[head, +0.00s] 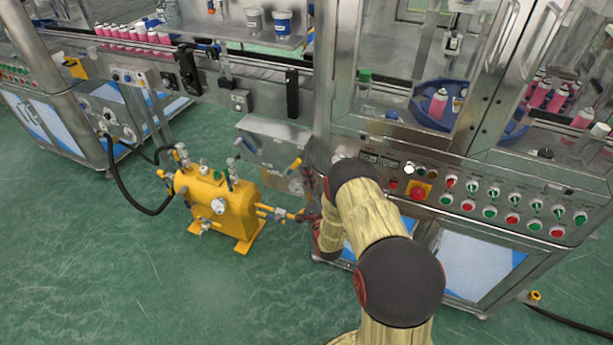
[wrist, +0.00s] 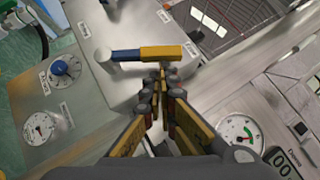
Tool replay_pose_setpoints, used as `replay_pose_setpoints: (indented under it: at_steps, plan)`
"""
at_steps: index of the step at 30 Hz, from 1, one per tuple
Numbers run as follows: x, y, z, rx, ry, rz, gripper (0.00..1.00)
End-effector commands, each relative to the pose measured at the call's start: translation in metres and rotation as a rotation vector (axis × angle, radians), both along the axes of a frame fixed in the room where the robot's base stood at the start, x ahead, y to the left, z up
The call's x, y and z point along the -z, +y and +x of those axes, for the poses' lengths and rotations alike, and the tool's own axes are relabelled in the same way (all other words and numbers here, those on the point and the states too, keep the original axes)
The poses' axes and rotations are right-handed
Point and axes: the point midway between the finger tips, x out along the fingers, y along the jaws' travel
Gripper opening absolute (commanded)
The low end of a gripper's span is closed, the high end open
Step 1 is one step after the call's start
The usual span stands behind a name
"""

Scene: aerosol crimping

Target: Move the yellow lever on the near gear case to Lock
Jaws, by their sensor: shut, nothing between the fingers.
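The yellow lever (wrist: 162,52) shows in the wrist view as a yellow bar with a blue section, lying nearly level across the grey gear case (wrist: 105,75). In the head view the lever (head: 293,166) is a small yellow and blue bar, tilted, on the grey panel left of my arm. My gripper (wrist: 161,76) is shut and empty. Its fingertips appear just below the yellow part of the lever; I cannot tell whether they touch it. Small labels surround the lever, too small to read. In the head view my gripper is mostly hidden by my arm.
A blue knob (wrist: 64,70) and a gauge (wrist: 40,128) are left of the lever in the wrist view; another gauge (wrist: 238,132) is at right. A yellow tank (head: 218,203) with fittings stands on the green floor. A button panel (head: 500,200) lies right of my arm.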

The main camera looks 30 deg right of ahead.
Motion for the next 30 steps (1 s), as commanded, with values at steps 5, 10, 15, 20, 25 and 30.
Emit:
replay_pose_setpoints:
  at_steps: [5,10,15,20,25,30]
  plan:
    - [-0.002,0.000,0.000,0.001,0.018,-0.014,0.00]
    - [-0.007,0.000,0.001,0.002,0.072,-0.057,0.00]
    - [-0.007,0.001,0.002,0.001,0.105,-0.081,0.00]
    - [-0.009,0.002,0.003,0.000,0.140,-0.109,0.00]
    - [-0.013,0.003,0.004,0.001,0.190,-0.150,0.00]
    - [-0.019,0.006,0.007,-0.002,0.252,-0.198,0.00]
